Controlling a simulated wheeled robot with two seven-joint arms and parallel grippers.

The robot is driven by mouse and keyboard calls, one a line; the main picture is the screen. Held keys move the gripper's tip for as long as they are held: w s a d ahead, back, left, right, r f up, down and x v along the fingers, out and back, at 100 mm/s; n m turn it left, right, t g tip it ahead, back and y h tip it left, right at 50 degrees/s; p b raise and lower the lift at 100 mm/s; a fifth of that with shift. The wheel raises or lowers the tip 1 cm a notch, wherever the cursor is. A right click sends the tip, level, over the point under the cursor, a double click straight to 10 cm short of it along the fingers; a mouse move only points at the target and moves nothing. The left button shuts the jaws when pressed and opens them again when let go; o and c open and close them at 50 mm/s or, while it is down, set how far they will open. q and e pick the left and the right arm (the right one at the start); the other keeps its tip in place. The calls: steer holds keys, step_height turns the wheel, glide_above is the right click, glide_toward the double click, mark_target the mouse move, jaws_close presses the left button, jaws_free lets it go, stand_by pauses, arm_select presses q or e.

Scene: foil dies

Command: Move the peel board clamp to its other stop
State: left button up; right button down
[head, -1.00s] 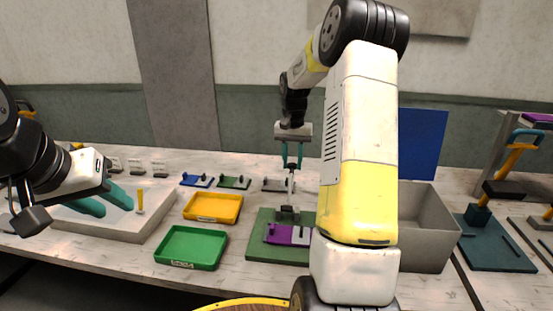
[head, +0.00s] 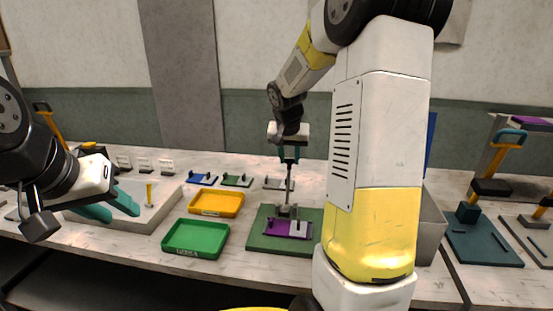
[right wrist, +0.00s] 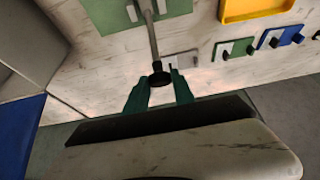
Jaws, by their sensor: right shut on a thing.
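The peel board (head: 313,215) is a flat green board on the table, with a purple plate (head: 280,228) on it. The grey clamp (head: 286,210) stands at the plate's far edge, its thin lever about upright. My right gripper (head: 289,161) is above the board, shut on the lever's top end. In the right wrist view the grey lever (right wrist: 151,35) ends in a black knob (right wrist: 160,78) between the teal fingertips; the exact contact is unclear. My left gripper (head: 123,210) is open and empty at the left, its teal fingers apart over a pale tray.
A green tray (head: 196,239) and a yellow tray (head: 216,204) lie left of the board. Small blue (head: 200,179) and green (head: 237,180) fixtures stand behind. A grey bin (head: 432,235) is partly hidden by my right arm. A dark teal fixture (head: 484,245) stands at the right.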

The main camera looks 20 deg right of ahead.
steer(key=s+a, duration=0.3)
steer(key=s, duration=0.3)
steer(key=shift+s, duration=0.25)
steer(key=shift+a, duration=0.15)
steer(key=c, duration=1.1)
jaws_free()
steer(key=shift+r, duration=0.1)
steer(key=shift+r, duration=0.15)
steer(key=v, duration=0.7)
steer(key=shift+s+r, duration=0.1)
steer(key=shift+r, duration=0.15)
